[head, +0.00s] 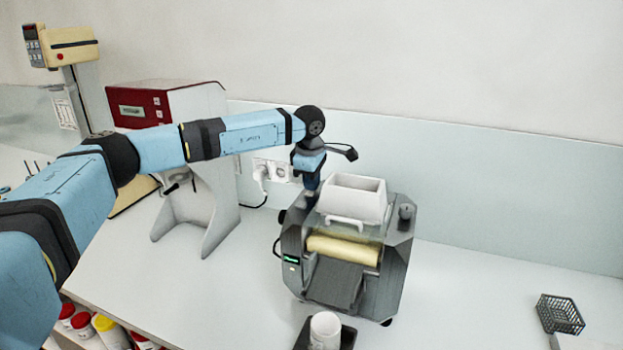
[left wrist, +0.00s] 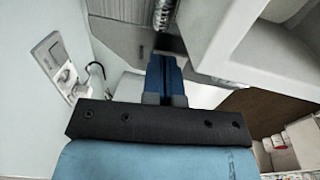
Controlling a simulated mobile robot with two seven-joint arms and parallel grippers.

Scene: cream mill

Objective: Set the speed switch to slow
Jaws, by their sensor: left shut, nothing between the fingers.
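The cream mill (head: 381,285) stands on the bench, a grey machine with a white hopper (head: 352,200) on top and a pale yellow roller (head: 343,250) in front. A small green-lit panel (head: 290,259) is on its left front. A dark knob (head: 405,212) sits at its top right. I cannot make out the speed switch for certain. My left gripper (head: 311,193) points down at the mill's top left, beside the hopper. In the left wrist view its blue fingers (left wrist: 166,68) are together and empty, near a ribbed metal part (left wrist: 164,14). Whether they touch the mill is unclear.
A white jar (head: 325,330) stands on a dark plate before the mill. A red and white machine (head: 170,105) and a scale column (head: 82,95) stand behind my left arm. Wall sockets (head: 276,170) are behind the mill. A wire basket (head: 560,314) is at right; the bench between is clear.

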